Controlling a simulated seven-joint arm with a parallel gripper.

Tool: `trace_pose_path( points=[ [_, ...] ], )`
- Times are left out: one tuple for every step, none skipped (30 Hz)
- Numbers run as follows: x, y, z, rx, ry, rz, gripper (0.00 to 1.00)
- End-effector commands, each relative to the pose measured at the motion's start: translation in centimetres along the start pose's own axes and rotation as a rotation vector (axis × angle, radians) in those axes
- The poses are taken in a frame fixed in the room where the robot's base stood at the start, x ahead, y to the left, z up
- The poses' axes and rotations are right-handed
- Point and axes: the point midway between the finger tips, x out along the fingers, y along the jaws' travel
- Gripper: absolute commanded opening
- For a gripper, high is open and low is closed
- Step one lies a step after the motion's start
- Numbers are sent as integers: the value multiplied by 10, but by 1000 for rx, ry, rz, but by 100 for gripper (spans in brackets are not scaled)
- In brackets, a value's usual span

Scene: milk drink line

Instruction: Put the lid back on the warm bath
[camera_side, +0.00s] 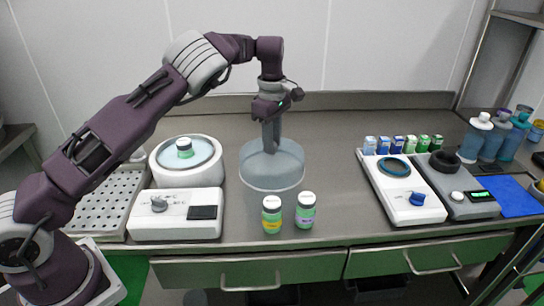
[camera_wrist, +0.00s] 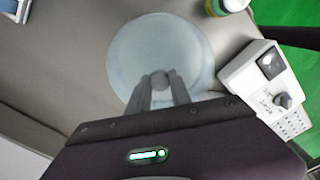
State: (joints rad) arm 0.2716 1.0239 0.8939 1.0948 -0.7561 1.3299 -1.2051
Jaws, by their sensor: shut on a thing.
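The warm bath (camera_side: 168,177) is a white round vessel at the left in the side view, open on top, with a bottle (camera_side: 185,149) standing in its pale blue water. The lid (camera_side: 272,172) is a large translucent round cover, to the right of the bath. My gripper (camera_side: 270,146) is above it, shut on the lid's knob. In the wrist view the knob (camera_wrist: 160,78) sits between my fingers, with the lid (camera_wrist: 155,45) spreading beyond them. I cannot tell whether the lid's rim touches the counter. The bath is mostly hidden in the wrist view.
The bath's control box (camera_side: 176,214) is in front of it, beside a perforated tray (camera_side: 112,203). Two green bottles (camera_side: 272,215) (camera_side: 305,211) stand in front of the lid. Small cartons (camera_side: 397,145) and two devices (camera_side: 402,203) (camera_side: 460,198) are at the right.

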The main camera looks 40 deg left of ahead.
Motion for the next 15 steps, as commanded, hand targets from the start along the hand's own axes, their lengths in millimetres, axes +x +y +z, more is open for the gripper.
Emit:
trace_pose_path(
  points=[
    [-14,1,0,2,-1,5,0],
    [-20,1,0,2,-1,4,0],
    [-29,1,0,0,-1,3,0],
    [-34,1,0,1,-1,4,0],
    [-39,0,0,4,0,2,0],
    [-45,0,-1,20,0,2,0],
    [-49,-1,0,44,-1,1,0],
    [-53,-2,0,82,-1,2,0],
    [-58,-5,-1,153,-1,2,0],
    [-62,-7,-1,220,-2,3,0],
    [-66,-10,-1,293,-3,4,0],
    [-70,-13,-2,396,-2,3,0],
    [-73,-15,-2,472,-3,4,0],
    [-76,-18,-2,542,-2,3,0],
    [-79,-21,-2,631,-2,4,0]
  ],
)
